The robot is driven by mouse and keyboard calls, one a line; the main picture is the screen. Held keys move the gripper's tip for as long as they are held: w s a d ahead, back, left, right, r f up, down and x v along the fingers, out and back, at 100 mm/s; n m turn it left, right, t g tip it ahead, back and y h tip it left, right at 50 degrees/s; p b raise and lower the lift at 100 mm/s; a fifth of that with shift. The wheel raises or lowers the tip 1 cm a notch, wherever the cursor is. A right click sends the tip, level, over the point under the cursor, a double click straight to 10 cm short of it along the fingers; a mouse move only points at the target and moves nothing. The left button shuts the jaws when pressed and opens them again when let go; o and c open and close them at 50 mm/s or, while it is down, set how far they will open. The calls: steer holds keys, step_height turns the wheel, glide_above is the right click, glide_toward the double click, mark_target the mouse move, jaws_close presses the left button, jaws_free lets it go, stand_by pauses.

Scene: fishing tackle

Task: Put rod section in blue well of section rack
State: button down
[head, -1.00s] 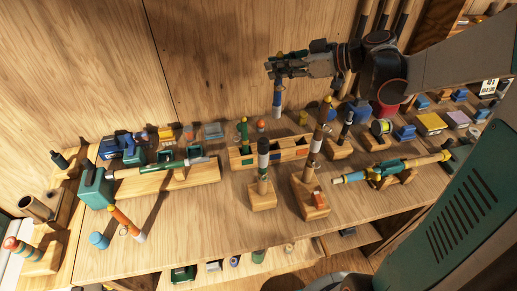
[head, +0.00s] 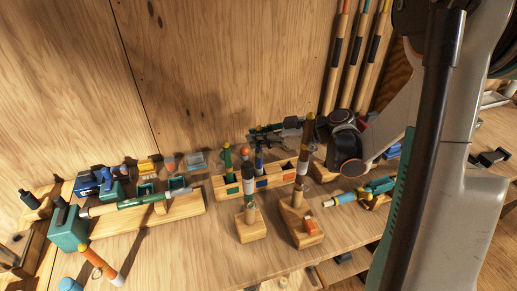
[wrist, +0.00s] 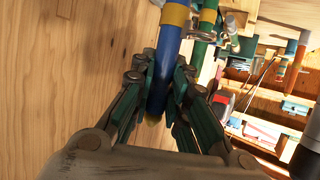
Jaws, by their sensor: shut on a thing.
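My gripper (head: 260,136) is behind the section rack, shut on a blue rod section (head: 259,160). In the wrist view the rod section (wrist: 163,72) has a yellow band and sits between my fingers (wrist: 162,88). The section rack (head: 276,181) is a wooden box with green, blue and red-orange patches on its front. The held rod stands roughly upright at the middle well, above the blue patch (head: 262,183). Its lower end is hidden by the rack's front wall, so I cannot tell how deep it is. A green rod (head: 227,158) stands in the left well.
Two wooden stands with upright rods, one on the left (head: 251,228) and one on the right (head: 300,230), are in front of the rack. A green rod on a wooden cradle (head: 180,210) lies to the left. An orange-tipped thing (head: 244,151) is close behind the rack.

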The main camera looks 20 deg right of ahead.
steer(key=shift+f+b, duration=0.5)
steer(key=shift+f, duration=1.45)
steer(key=c, duration=1.6)
jaws_free()
steer(key=shift+o, duration=0.2)
steer(key=shift+d+r, duration=0.1)
steer(key=shift+r, duration=0.15)
steer(key=p+v, duration=0.2)
steer(key=v, duration=0.9)
steer(key=shift+s+d, duration=0.3)
